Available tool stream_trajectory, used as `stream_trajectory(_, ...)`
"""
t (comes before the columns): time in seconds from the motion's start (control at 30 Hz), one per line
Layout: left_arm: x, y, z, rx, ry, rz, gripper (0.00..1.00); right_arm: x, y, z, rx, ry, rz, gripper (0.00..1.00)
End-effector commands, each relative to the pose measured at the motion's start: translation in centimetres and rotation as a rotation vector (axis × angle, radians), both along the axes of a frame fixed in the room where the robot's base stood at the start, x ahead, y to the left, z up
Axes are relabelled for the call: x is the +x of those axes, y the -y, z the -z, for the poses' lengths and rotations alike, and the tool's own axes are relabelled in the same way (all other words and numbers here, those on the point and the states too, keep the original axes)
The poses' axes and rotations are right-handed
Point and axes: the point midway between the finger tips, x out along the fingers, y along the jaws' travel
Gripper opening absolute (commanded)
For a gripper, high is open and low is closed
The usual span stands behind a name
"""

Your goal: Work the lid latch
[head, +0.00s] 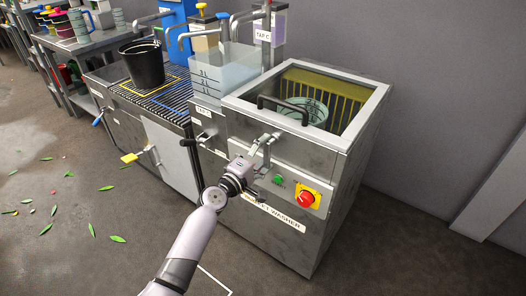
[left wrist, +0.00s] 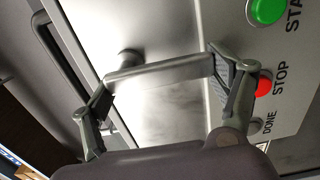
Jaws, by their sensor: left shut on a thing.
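The bucket washer (head: 265,212) is a grey metal cabinet with a framed, see-through lid (head: 235,98) on top. The lid has a black bar handle (head: 283,106) and looks closed. A metal lid latch (head: 266,140) is on the washer's upper front; its grey bar (left wrist: 160,74) shows in the left wrist view. My left gripper (head: 257,156) is at the latch, shut on the bar, with one finger at each end of it in the left wrist view (left wrist: 165,88). My right gripper is not in view.
A green button (head: 278,179) and a red stop button (head: 306,198) on a yellow plate sit right of the gripper. A green bucket (head: 305,112) shows inside the washer. A black bucket (head: 142,64) stands on the grating at left. Leaves lie on the open floor.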

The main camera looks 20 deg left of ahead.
Motion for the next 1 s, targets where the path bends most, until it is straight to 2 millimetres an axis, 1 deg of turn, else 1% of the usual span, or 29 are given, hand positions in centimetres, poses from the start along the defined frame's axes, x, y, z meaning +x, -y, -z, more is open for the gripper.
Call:
stream_trajectory(0.2,0.02,-0.03,-0.06,-0.034,-0.01,-0.004,0.32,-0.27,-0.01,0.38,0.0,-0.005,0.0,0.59)
stream_trajectory(0.57,0.0,0.03,-0.04,-0.043,-0.013,-0.003,0.32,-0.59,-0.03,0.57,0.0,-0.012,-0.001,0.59)
stream_trajectory(0.6,0.0,0.04,-0.04,-0.043,-0.013,-0.002,0.82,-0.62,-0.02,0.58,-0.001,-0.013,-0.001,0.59)
stream_trajectory(0.87,-0.02,0.08,-0.01,-0.037,-0.012,-0.001,1.0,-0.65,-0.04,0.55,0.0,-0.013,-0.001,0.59)
stream_trajectory(1.0,-0.02,0.08,0.0,-0.035,-0.012,-0.001,1.0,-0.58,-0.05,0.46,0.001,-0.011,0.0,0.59)
